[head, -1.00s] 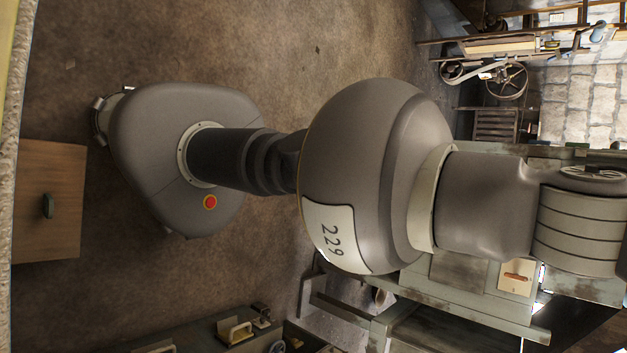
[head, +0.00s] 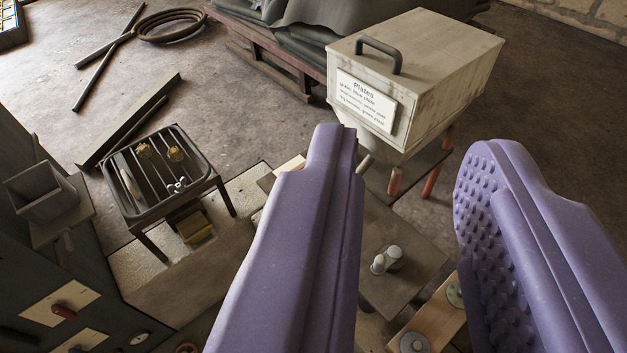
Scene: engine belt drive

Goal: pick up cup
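My gripper (head: 412,150) shows as two purple fingers spread wide apart, with nothing held between them. The right finger's bumpy inner pad faces the left finger. I cannot pick out a clear cup. Two small pale cylindrical pieces (head: 387,260) stand together on a dark flat surface (head: 405,225), seen in the gap between the fingers and apart from both. I cannot tell whether either is a cup. The left finger hides part of the bench behind it.
A cream box labelled "Plates" (head: 450,70) with a dark handle stands beyond the fingers. A dark tray on legs (head: 152,212) holds small parts at left. A grey open bin (head: 45,195) is further left. Bars and a coiled hose (head: 170,24) lie on the floor.

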